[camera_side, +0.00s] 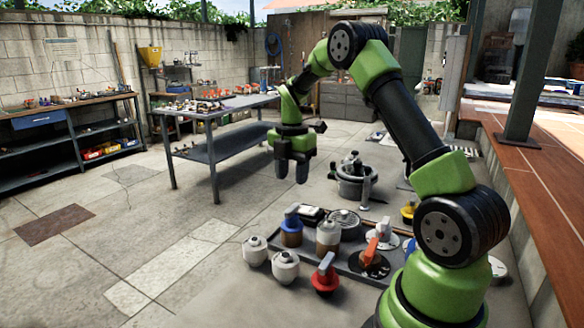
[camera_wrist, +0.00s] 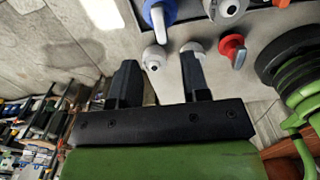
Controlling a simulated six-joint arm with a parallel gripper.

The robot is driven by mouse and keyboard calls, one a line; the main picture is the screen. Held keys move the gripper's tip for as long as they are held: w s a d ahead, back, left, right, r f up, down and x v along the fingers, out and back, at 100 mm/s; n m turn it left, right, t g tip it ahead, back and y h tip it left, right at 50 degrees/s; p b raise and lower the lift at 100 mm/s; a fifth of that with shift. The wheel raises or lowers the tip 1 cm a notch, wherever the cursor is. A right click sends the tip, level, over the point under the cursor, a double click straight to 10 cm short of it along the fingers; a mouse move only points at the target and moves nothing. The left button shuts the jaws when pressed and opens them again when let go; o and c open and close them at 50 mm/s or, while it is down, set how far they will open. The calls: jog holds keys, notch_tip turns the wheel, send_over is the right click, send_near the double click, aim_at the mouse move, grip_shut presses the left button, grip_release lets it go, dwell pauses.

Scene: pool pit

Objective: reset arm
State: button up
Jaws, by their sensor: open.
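My green arm with black joints stands at the right in the side view. My gripper (camera_side: 292,172) hangs in the air with its fingers pointing down, above and behind the tray of fittings. In the wrist view my gripper (camera_wrist: 158,80) has its two dark fingers apart, and I see nothing held between them. White round fittings show beyond the fingertips.
A dark tray (camera_side: 343,262) holds several valve-like parts. A grey pot-like housing (camera_side: 352,180) stands behind. A metal table (camera_side: 212,112) is at the back left. The floor at left is clear.

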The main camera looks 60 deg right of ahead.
jog(key=shift+r, duration=0.8)
jog(key=s+a+r+m+t, duration=0.35)
jog(key=a+r+m, duration=0.55)
jog(key=a+r, duration=0.3)
jog(key=s+a+m+t+y, duration=0.2)
jog(key=s+a+m+t, duration=0.1)
jog(key=s+a+m, duration=0.7)
jog(key=s+m, duration=0.2)
jog(key=s, duration=0.1)
jog(key=shift+s+a+r+t, duration=0.25)
jog(key=shift+s+t, duration=0.1)
